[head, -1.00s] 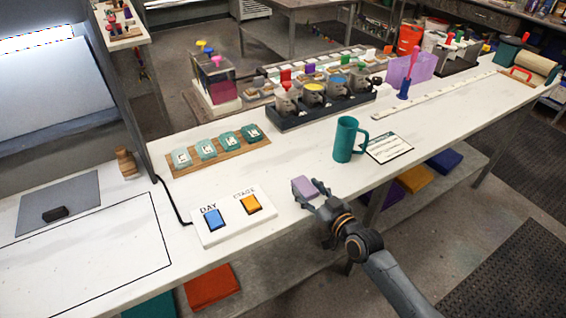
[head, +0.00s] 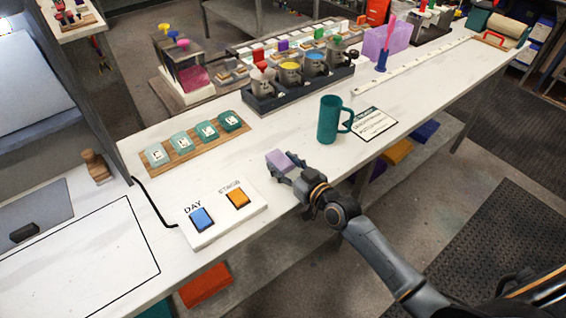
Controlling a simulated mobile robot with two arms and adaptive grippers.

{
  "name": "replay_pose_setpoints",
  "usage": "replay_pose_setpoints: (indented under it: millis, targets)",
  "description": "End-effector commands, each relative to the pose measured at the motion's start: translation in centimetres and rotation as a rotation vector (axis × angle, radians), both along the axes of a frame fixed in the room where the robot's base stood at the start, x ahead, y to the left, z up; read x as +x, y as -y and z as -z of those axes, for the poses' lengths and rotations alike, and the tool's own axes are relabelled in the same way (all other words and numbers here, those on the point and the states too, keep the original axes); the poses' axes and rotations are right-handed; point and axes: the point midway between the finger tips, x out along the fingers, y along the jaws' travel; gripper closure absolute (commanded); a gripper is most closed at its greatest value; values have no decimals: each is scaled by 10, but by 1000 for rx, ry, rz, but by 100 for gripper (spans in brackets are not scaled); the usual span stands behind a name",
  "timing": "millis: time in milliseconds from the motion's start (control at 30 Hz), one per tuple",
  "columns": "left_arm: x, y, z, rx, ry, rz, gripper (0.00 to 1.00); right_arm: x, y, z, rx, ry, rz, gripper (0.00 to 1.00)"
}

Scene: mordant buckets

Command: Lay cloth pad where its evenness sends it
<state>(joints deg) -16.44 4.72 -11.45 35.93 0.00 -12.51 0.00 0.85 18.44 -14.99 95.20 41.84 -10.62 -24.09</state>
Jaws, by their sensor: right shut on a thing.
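The lilac cloth pad (head: 279,160) is between the fingertips of my right gripper (head: 286,172), which is shut on it. Pad and gripper are over the front part of the white bench (head: 230,165), to the right of the button panel. I cannot tell whether the pad touches the bench top. How even its colour is cannot be made out at this size. My left gripper is not in view.
A teal mug (head: 328,122) stands behind right, beside a printed card (head: 372,124). A wooden strip (head: 189,152) holds teal swatches. A black rack (head: 300,92) holds small buckets. A black-outlined area (head: 75,265) at left is empty.

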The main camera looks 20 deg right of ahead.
Motion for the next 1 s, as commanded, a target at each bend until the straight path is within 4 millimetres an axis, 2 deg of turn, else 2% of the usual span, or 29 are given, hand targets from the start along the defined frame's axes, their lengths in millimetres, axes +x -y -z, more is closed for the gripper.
replay_pose_setpoints:
  millis: [33,67,133,167,600,767,1000]
  targets:
    - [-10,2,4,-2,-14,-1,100,0,0,3,-1,1,0,71]
    - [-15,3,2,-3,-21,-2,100,0,0,1,-1,1,0,45]
    - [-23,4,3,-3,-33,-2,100,0,0,1,0,0,0,31]
    - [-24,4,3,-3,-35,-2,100,0,0,1,0,0,0,28]
    - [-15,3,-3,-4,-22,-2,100,-2,1,-5,1,-1,0,28]
    - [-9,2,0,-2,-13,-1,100,-29,10,-6,-1,-2,-1,28]
    - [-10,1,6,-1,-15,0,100,-76,28,-13,-2,-3,-1,28]
